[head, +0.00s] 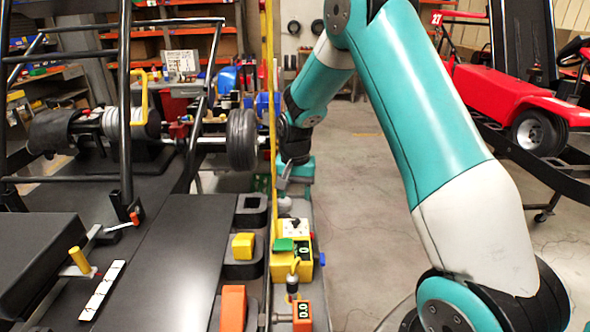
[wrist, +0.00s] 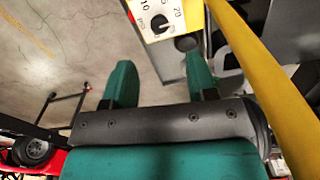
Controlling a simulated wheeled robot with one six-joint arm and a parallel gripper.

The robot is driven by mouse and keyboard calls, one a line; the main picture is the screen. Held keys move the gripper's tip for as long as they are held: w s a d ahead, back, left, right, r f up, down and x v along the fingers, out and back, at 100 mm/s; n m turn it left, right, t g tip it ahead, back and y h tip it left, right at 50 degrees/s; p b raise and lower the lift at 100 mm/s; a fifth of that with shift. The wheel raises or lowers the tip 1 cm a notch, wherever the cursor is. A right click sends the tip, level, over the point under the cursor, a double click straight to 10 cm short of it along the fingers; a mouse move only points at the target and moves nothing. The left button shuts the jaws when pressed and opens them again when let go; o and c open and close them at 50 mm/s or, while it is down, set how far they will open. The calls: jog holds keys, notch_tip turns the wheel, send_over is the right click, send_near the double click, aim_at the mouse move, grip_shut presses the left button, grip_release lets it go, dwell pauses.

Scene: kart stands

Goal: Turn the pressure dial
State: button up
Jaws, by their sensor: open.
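The pressure dial (wrist: 159,22) shows at the top of the wrist view. It is a dark knob on a white face with printed numbers, set in a yellow box. In the head view the white dial face (head: 293,226) is on top of the yellow box (head: 296,268), with a green block beside it. My gripper (wrist: 160,72) has its two teal fingers wide apart and empty. In the wrist view the dial lies beyond the fingertips, between their lines and apart from them. In the head view my gripper is partly hidden behind the yellow upright.
A yellow upright (head: 271,110) stands close to my gripper; a yellow bar (wrist: 262,85) also crosses the right of the wrist view. The kart's black wheel (head: 242,139) is just left of it. A red kart (head: 505,95) stands at right. The floor between is clear.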

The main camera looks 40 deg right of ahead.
notch_tip(320, 180, up, 9)
jog(key=b, duration=0.1)
jog(key=shift+a+f, duration=0.1)
dwell(0.5)
jog(key=s+a+r+n+y, duration=0.1)
jog(key=s+a+r+n, duration=0.25)
jog(key=s+a, duration=0.4)
jog(key=s+a+r+n+y, duration=0.1)
jog(key=s+a+r+n, duration=0.2)
jog(key=s+a+n, duration=0.45)
jog(key=s+a+n+y, duration=0.1)
jog(key=s+a+n, duration=0.1)
jog(key=s+a, duration=0.2)
jog(key=s+a+n+y, duration=0.1)
jog(key=s+a, duration=0.3)
jog(key=s, duration=0.5)
jog(key=shift+a+n, duration=0.2)
jog(key=shift+n, duration=0.5)
jog(key=shift+r, duration=0.1)
